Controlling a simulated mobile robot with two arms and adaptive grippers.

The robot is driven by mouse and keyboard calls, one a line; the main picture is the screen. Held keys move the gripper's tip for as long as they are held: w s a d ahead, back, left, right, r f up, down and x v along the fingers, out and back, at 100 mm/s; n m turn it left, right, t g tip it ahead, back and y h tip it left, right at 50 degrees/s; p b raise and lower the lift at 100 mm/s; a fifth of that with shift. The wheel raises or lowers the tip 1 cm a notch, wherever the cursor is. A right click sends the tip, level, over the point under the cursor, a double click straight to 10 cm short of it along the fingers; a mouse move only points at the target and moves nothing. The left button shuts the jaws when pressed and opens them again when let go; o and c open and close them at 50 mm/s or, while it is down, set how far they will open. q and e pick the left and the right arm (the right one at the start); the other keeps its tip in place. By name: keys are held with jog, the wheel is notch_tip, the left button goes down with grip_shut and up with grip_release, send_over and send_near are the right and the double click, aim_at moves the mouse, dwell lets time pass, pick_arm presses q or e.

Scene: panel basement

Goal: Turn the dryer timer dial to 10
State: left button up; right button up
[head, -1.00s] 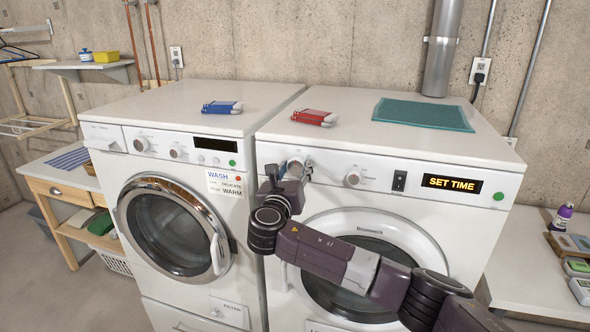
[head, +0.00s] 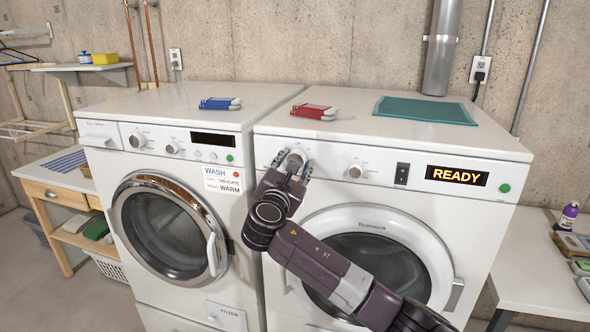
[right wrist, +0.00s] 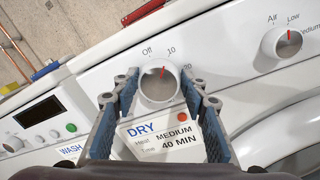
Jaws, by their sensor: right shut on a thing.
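The dryer timer dial (head: 294,160) is a round knob at the left end of the panel on the white dryer (head: 480,220). In the right wrist view the dial (right wrist: 158,88) has a red mark at its upper edge, pointing toward the 10, between Off and 20. My right gripper (head: 293,162) has its fingers on either side of the dial, shut on it; its fingers also show in the right wrist view (right wrist: 155,86). The dryer display (head: 456,176) reads READY. My left gripper is not in view.
A heat dial (right wrist: 282,43) sits right of the timer dial, its red mark near Low. A card (right wrist: 162,138) below the timer dial reads DRY, Medium, 40 MIN. The washer (head: 160,110) stands at left.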

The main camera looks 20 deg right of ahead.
jog(key=shift+f+m+b, duration=0.1)
jog(key=shift+m+b, duration=0.2)
jog(key=shift+m, duration=0.2)
jog(key=o, duration=1.2)
jog(key=shift+c, duration=0.2)
jog(key=v, duration=1.2)
jog(key=shift+a, duration=0.1)
